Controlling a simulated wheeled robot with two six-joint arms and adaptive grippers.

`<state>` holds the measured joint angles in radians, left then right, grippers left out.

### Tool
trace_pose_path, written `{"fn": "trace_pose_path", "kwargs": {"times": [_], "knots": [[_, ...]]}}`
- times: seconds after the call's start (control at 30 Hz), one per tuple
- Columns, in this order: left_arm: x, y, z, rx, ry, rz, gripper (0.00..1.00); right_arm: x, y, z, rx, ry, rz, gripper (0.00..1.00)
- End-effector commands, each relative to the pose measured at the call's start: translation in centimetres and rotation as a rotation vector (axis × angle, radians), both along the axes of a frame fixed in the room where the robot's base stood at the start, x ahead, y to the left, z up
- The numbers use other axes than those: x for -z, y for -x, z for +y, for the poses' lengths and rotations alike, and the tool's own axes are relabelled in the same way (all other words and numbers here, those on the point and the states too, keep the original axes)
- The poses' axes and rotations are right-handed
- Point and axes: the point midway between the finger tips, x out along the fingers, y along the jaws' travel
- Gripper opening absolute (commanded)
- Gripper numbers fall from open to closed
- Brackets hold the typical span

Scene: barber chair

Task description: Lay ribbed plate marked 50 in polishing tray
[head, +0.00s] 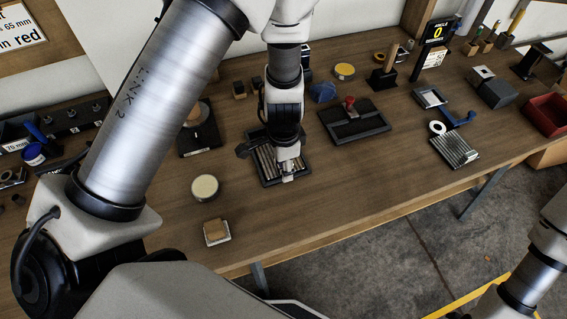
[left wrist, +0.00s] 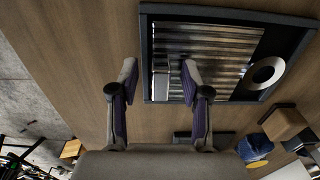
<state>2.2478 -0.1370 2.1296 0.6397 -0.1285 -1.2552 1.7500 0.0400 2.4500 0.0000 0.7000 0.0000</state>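A ribbed metal plate (head: 267,163) lies inside a black-rimmed tray (head: 272,185) near the middle of the bench. In the left wrist view the plate (left wrist: 215,47) lies flat within the tray's dark rim (left wrist: 148,55), with a white ring (left wrist: 265,73) at its right end. A small grey block (left wrist: 160,86) shows at the plate's near-left edge. My left gripper (left wrist: 159,70) is over that edge, its fingers apart on either side of the block. In the head view the left gripper (head: 287,172) hides part of the tray. My right gripper is out of view.
Another ribbed plate (head: 457,150) with a white ring (head: 437,128) lies to the right. A black tray with a red-knobbed tool (head: 350,104) stands between. The front-middle bench is clear.

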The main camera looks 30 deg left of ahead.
Motion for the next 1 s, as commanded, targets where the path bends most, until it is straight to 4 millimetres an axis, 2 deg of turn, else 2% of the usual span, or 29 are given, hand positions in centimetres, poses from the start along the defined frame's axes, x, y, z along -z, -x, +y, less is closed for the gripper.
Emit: {"fn": "trace_pose_path", "kwargs": {"times": [0.17,0.27,0.5,0.7,1.0], "knots": [[-0.4,0.0,0.0,0.001,0.001,-0.001,0.47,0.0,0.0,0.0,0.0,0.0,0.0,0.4],[-1.7,-0.1,0.0,0.002,0.0,-0.004,0.47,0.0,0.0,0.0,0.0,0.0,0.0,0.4],[-7.8,0.0,0.0,0.001,-0.001,-0.006,0.47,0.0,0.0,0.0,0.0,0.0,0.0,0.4],[-11.4,0.1,-0.1,0.0,0.0,-0.003,0.47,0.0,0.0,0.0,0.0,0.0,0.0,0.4],[-12.0,0.2,-0.1,0.0,0.0,0.0,0.47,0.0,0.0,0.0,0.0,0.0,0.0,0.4]]}}
